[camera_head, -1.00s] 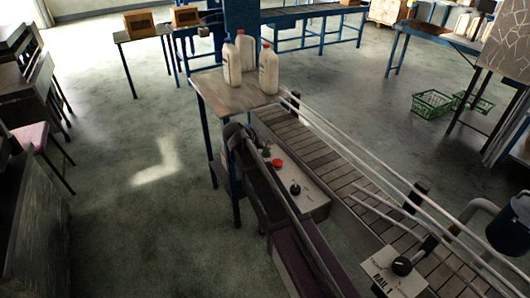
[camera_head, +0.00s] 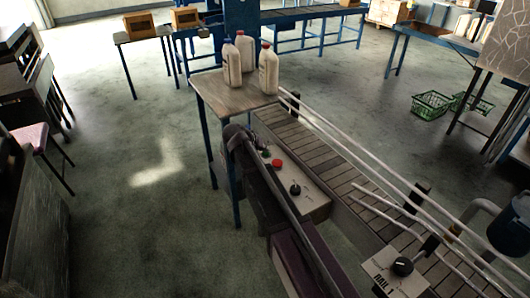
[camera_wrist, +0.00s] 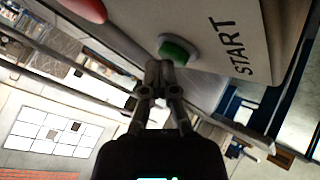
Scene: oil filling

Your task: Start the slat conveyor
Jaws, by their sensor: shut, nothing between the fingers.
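The slat conveyor (camera_head: 328,160) runs from the small table toward the lower right. Its control box (camera_head: 313,203) beside the belt carries a red button (camera_head: 277,163), a green button (camera_head: 265,153) and a black knob (camera_head: 295,190). In the wrist view the green button (camera_wrist: 178,48) sits beside the word START, with the red button (camera_wrist: 88,8) at the upper left. My gripper (camera_wrist: 160,68) is shut and empty, its fingertips right at the green button's edge. I cannot tell whether they touch it. In the head view my arm reaches along the box's left side.
A second box marked RAIL 1 with a knob (camera_head: 402,267) is at the lower right. Pale guide rails (camera_head: 370,165) line the belt. Open floor lies left.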

